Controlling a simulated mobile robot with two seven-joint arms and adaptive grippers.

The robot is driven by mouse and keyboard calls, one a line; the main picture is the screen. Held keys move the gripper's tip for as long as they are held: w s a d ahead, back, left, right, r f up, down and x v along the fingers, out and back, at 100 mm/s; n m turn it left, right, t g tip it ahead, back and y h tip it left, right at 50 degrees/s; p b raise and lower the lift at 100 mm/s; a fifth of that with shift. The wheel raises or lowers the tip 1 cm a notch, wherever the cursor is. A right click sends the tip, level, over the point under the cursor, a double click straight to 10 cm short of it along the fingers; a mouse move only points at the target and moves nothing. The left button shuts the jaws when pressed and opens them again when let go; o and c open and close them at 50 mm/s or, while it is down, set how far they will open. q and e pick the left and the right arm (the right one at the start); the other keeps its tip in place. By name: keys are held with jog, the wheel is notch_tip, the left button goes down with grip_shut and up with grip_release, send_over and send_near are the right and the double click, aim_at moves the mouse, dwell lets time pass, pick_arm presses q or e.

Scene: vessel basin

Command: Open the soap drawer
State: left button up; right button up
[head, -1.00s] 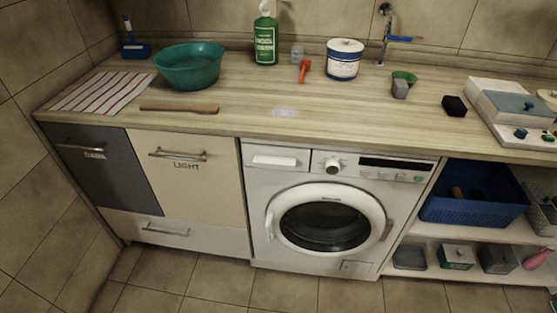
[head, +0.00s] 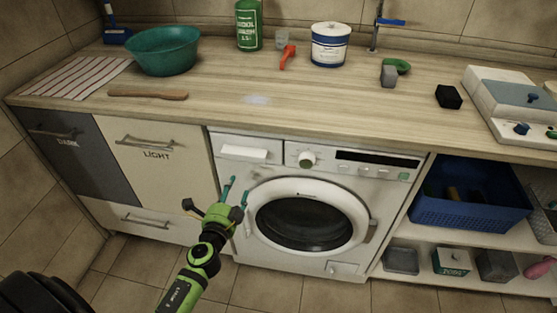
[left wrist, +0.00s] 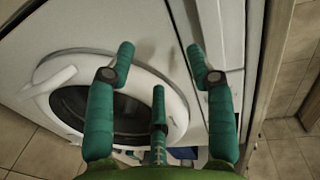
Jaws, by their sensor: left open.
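The soap drawer (head: 246,149) is at the top left of the white washing machine's front, with a pale grip on its face. Its front looks flush with the panel beside it. My left gripper (head: 231,188) is in front of the machine, below the soap drawer and left of the round door (head: 305,216). Its teal fingers point up and are spread apart with nothing between them. In the left wrist view the open fingers (left wrist: 160,70) show before the machine's front, with the round door (left wrist: 110,110) behind them. My right gripper is not in view.
The counter (head: 330,110) overhangs the machine. A light cabinet door (head: 160,175) with a bar handle adjoins it on the left. Open shelves with a blue basket (head: 470,205) stand on the right. The floor in front looks clear.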

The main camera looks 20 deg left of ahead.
aim_at(243, 160)
pick_arm(q)
jog(key=shift+m+t, duration=0.6)
jog(key=shift+t, duration=0.1)
jog(key=w+r, duration=0.1)
jog(key=w, duration=0.1)
jog(key=w+r, duration=0.2)
jog(key=w, duration=0.1)
jog(key=w+r, duration=0.1)
jog(key=w, duration=0.1)
jog(key=shift+w+a+r, duration=0.2)
jog(key=shift+a+r, duration=0.2)
jog(key=shift+w+a, duration=0.1)
jog(key=shift+w, duration=0.4)
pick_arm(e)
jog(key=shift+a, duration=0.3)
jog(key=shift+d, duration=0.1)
pick_arm(q)
grip_shut()
